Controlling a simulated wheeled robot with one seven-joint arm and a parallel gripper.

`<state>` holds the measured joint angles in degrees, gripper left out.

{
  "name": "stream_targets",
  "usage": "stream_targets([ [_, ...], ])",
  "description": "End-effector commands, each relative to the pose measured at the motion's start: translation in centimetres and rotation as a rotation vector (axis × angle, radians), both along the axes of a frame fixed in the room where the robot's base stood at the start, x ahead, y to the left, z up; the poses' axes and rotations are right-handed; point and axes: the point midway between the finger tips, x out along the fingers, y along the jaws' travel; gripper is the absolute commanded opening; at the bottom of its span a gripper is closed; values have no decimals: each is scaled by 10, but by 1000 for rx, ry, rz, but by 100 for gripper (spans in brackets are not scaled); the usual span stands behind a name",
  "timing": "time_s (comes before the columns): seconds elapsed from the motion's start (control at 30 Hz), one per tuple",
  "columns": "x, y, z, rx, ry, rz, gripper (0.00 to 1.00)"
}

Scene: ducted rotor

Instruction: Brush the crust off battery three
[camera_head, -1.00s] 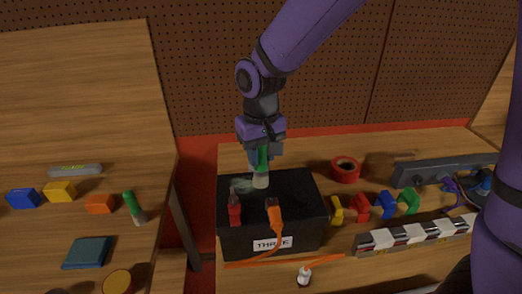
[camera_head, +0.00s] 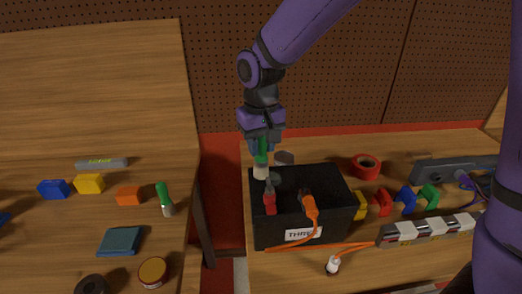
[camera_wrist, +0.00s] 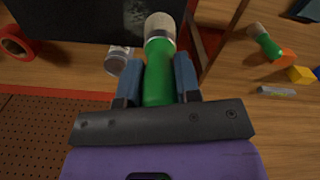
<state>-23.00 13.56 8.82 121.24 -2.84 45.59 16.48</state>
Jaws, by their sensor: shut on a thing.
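Battery three (camera_head: 325,191) is a black box labelled THREE on the right bench. A red clamp (camera_head: 270,200) and an orange clamp (camera_head: 310,206) sit on its top. A pale speckled patch of crust (camera_wrist: 137,14) shows on the battery in the wrist view. My gripper (camera_head: 262,140) is shut on a green-handled brush (camera_head: 261,157), seen also in the wrist view (camera_wrist: 158,75). Its pale bristles point down at the battery's back left corner, beside the crust. I cannot tell whether they touch.
A grey jar (camera_wrist: 119,60) stands just behind the battery. A red tape roll (camera_head: 366,166), coloured blocks (camera_head: 405,198) and a striped bar (camera_head: 428,229) lie to the right. An orange cable (camera_head: 345,248) runs in front. Another green brush (camera_head: 164,198) lies on the left table.

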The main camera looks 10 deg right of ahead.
Motion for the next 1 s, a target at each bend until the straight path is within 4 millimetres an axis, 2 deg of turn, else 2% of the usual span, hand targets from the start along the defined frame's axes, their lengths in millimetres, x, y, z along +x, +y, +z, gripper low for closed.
stream_targets([
  [0.03, 2, -1, 9, 3, -6, -2, 4],
  [0.6, 7, -6, 59, 3, -5, -4, 4],
  [1.0, 8, -7, 67, 1, -3, -4, 4],
])
